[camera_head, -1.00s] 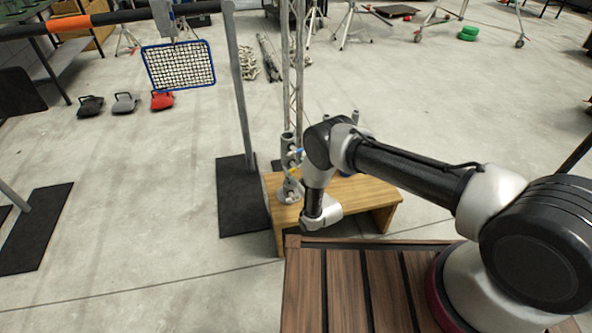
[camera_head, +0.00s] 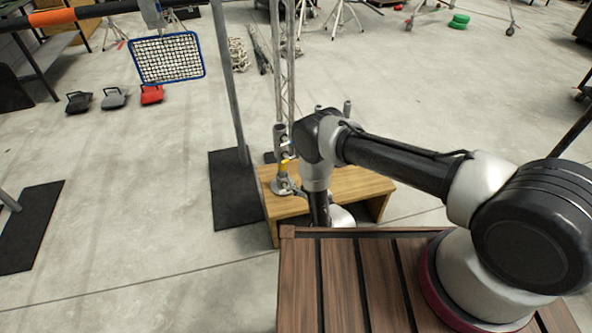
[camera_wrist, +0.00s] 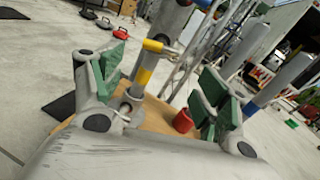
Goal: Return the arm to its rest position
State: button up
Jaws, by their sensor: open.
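My arm (camera_head: 395,165) reaches left over the plank deck and bends down at its elbow. Its wrist end (camera_head: 342,216) hangs just beyond the deck's far edge, in front of the low wooden bench (camera_head: 350,185). The gripper fingers are hidden in the head view. In the wrist view my gripper (camera_wrist: 163,85) is open, its green-padded fingers spread wide. Nothing is held between the pads. A grey metal post with a yellow band (camera_wrist: 146,72) shows beyond the gap, on the bench.
The plank deck (camera_head: 345,285) lies under my arm's base. A lattice mast (camera_head: 284,70) and metal stand (camera_head: 281,165) rise at the bench. An upright with a black floor plate (camera_head: 235,190) stands left of it. A red cup (camera_wrist: 183,121) shows in the wrist view.

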jog(key=shift+s+d, duration=0.35)
jog(key=shift+s, duration=0.2)
